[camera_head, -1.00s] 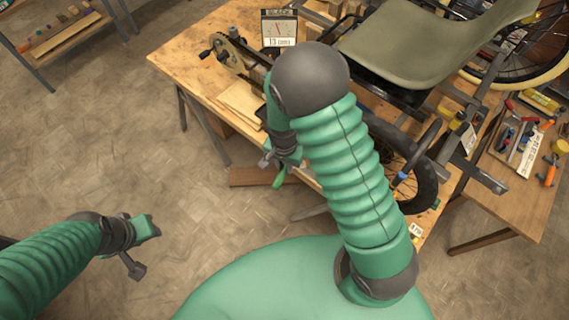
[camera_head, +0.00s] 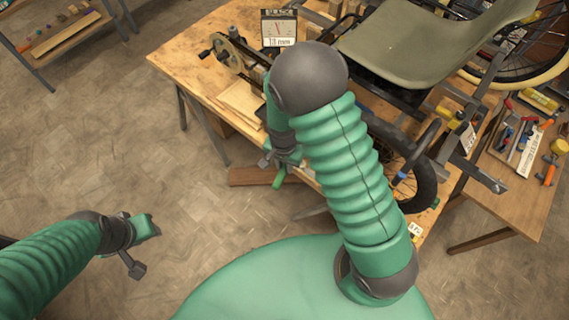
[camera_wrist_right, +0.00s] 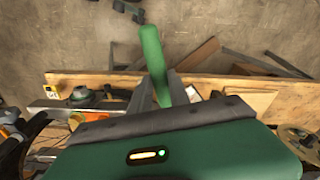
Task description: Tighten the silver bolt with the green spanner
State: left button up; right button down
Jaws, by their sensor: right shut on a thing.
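The green spanner (camera_wrist_right: 152,55) shows in the right wrist view as a long green handle pointing up and away from my right gripper (camera_wrist_right: 170,88). That gripper is shut on it. In the head view my right gripper (camera_head: 283,160) is at the front edge of the workbench, partly hidden behind my arm, with a green end of the spanner (camera_head: 279,178) below it. The spanner's jaw is hidden. I cannot make out the silver bolt in either view. My left gripper (camera_head: 141,248) is open and empty above the floor, well away from the bench.
The wooden workbench (camera_head: 190,62) carries the trike frame with a grey seat (camera_head: 425,50) and a black-tyred wheel (camera_head: 424,185). A gauge sign (camera_head: 279,28) reads 13 mm. A side table (camera_head: 535,195) holds several tools.

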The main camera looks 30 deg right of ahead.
jog(key=shift+f+b, duration=0.8)
jog(key=shift+f, duration=0.25)
jog(key=c, duration=1.8)
grip_release()
grip_shut()
jog(key=shift+w+a+m, duration=0.5)
jog(key=shift+w+m, duration=0.35)
jog(key=shift+w, duration=0.05)
jog(key=shift+w+a+m, duration=0.5)
jog(key=shift+w+m, duration=0.35)
jog(key=shift+w, duration=0.05)
